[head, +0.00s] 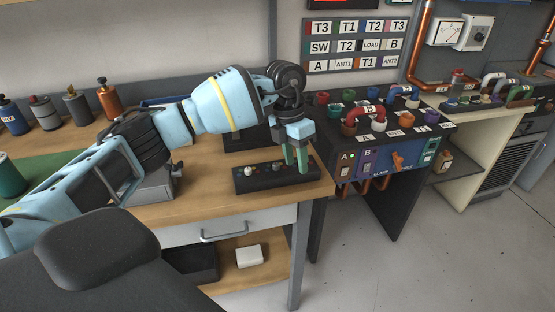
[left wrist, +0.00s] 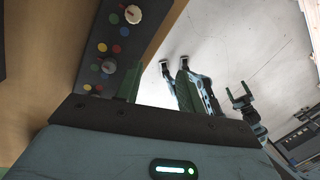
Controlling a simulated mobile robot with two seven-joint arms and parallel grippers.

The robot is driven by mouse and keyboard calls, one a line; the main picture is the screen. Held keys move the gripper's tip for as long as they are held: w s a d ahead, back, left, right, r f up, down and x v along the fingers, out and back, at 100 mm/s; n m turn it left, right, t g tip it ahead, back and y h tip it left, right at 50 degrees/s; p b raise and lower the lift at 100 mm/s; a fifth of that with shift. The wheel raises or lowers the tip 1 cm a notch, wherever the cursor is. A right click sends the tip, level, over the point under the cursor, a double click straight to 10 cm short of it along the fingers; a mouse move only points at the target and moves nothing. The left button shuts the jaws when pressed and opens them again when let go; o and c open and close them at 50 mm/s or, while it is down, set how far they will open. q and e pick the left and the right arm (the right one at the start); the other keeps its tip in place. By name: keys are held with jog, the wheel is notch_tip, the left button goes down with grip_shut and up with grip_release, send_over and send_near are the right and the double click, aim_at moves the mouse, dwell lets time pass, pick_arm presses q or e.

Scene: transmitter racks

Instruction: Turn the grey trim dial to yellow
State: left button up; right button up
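A black dial box (head: 262,184) lies on the wooden bench top near its right end. In the left wrist view the box (left wrist: 92,68) carries a white dial (left wrist: 133,14) and a greyer dial (left wrist: 109,66), each with small coloured dots around it. The greyer dial lies closer to my fingers. I cannot clearly tell its pointer's direction. My left gripper (head: 296,158) points down over the box's right end. Its green fingers (left wrist: 158,88) are apart with nothing between them, beside the greyer dial. My right gripper (left wrist: 239,93) shows small in the left wrist view, fingers apart and empty.
A blue-fronted console (head: 385,160) with pipes and coloured sockets stands right of the bench. Several bottles (head: 76,104) line the bench's back left. A grey drawer (head: 225,228) is below the bench top. Open floor (head: 400,265) lies at the right.

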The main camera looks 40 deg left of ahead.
aim_at(276, 164)
pick_arm(q)
jog(key=a+r, duration=0.1)
jog(key=a, duration=0.1)
jog(key=a+r+y, duration=0.1)
jog(key=a+r, duration=0.1)
jog(key=a+r+n+y, duration=0.1)
jog(key=a, duration=0.1)
jog(key=shift+w+a+r, duration=0.1)
jog(key=shift+w+r, duration=0.05)
jog(key=shift+w, duration=0.2)
jog(key=shift+f, duration=3.9)
grip_shut()
